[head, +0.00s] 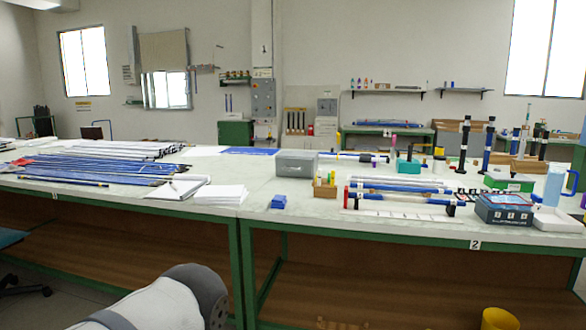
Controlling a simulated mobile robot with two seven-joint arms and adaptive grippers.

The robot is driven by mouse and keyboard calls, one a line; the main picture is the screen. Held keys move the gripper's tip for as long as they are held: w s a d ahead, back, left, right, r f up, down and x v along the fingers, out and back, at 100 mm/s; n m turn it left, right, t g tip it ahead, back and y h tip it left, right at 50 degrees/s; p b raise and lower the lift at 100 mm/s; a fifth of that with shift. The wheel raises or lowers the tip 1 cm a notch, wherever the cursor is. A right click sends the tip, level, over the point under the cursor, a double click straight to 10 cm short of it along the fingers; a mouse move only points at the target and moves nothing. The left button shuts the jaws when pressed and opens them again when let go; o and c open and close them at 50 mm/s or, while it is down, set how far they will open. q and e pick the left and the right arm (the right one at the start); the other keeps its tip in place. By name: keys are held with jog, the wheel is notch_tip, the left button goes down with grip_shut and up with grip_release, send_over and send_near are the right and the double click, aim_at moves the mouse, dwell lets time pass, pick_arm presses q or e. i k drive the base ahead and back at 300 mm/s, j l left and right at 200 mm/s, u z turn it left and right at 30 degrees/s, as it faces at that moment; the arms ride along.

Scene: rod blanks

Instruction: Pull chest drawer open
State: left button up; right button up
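I cannot tell for certain which thing is the chest. A small blue-grey box (503,210) with several pale labels on its front sits near the front edge of the right-hand workbench (330,225); I cannot make out drawers on it. A plain grey box (297,163) sits further left on the same bench, and no open drawer shows on it. A green cabinet (235,133) stands by the back wall, seemingly closed. A pale link of one of my arms shows at the bottom, in front of the benches. Neither gripper shows.
Blue rods (110,168) and white paper stacks (221,194) cover much of the left bench. Racked rods (400,190), a small wooden holder (325,185) and a blue jug (554,185) stand on the right bench.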

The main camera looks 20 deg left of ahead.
aim_at(284, 166)
jog(key=i+j+z, duration=0.1)
jog(key=j, duration=0.35)
jog(key=i+j+z, duration=0.1)
jog(key=j, duration=0.4)
jog(key=i+j+z, duration=0.1)
jog(key=i+j, duration=0.15)
jog(key=j, duration=0.25)
jog(key=i+j+z, duration=0.1)
jog(key=j, duration=0.4)
jog(key=i+j, duration=0.1)
jog(key=j, duration=0.45)
jog(key=i+j+z, duration=0.15)
jog(key=j, duration=0.35)
jog(key=k, duration=0.05)
